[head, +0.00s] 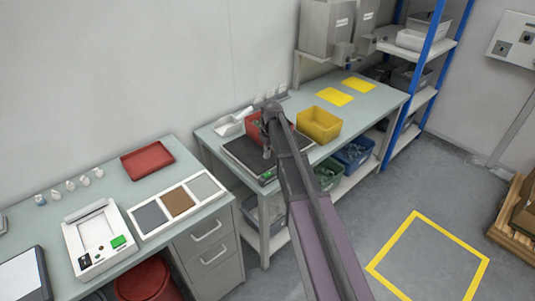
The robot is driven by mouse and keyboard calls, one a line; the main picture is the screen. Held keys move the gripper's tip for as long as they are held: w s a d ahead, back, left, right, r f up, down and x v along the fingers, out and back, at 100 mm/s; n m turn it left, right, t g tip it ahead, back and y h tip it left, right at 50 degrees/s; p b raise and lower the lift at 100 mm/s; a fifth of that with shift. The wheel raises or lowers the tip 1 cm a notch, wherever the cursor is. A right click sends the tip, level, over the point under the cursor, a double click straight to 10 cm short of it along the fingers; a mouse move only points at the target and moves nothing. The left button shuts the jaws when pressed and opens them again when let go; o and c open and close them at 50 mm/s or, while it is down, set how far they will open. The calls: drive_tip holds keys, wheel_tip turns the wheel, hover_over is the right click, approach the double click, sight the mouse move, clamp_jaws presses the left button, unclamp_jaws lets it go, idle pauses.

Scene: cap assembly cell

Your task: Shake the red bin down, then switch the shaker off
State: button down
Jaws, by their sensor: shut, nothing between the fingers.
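The red bin (252,130) stands on a dark flat plate, which looks like the shaker (239,150), on the far bench. My arm partly covers the bin, and its contents are hard to make out. A small green switch or light (267,176) shows at the shaker's front corner. My gripper (267,154) points down over the shaker, just in front of the bin and behind the green switch. It is shut and empty. I cannot tell whether it touches anything.
A yellow bin (318,125) with parts stands right of the shaker. A white scoop-like tray (230,126) is to its left. Yellow mats (334,96) lie farther back. The near bench holds a red tray (147,160) and a white device (98,238). Blue-post shelves (422,75) stand at right.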

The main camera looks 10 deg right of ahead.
sight(265, 175)
drive_tip(key=shift+s+a+f+b, duration=0.1)
drive_tip(key=shift+a+f+b, duration=0.05)
drive_tip(key=shift+f+b, duration=1.3)
drive_tip(key=shift+s+a+f+b, duration=0.1)
drive_tip(key=shift+a+f+b, duration=0.1)
drive_tip(key=shift+f+b, duration=1.25)
drive_tip(key=shift+s+a+f+b, duration=0.1)
drive_tip(key=shift+a+f+b, duration=0.05)
drive_tip(key=shift+f+b, duration=1.3)
drive_tip(key=shift+f, duration=0.15)
drive_tip(key=shift+d, duration=0.1)
